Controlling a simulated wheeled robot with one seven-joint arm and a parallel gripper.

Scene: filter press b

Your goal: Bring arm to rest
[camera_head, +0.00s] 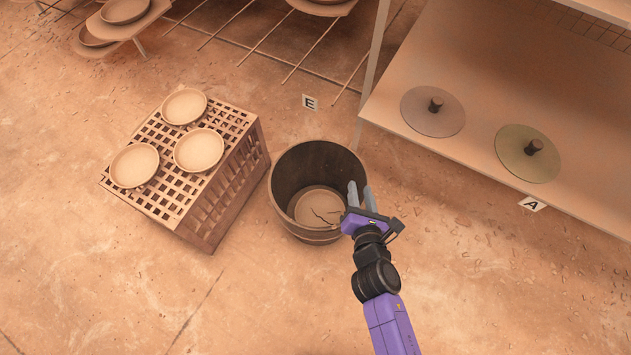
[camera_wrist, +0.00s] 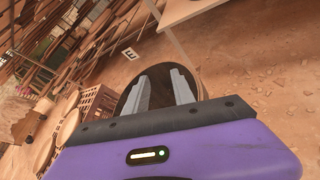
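My gripper (camera_head: 360,195) is at the right rim of a dark round bucket (camera_head: 322,160) in the head view, its fingers pointing up in the picture. In the wrist view my gripper (camera_wrist: 160,88) shows two grey fingers apart with nothing between them. The bucket (camera_wrist: 127,104) is partly hidden behind the fingers there. A cracked plate (camera_head: 318,205) lies in the bucket. My arm reaches in from the bottom right of the head view.
A slatted crate (camera_head: 215,215) with three plates on top (camera_head: 199,150) stands left of the bucket. A shelf (camera_head: 470,165) at the right holds two discs with knobs (camera_head: 433,112). A sign E (camera_head: 310,102) and rods lie behind. The floor in front is clear.

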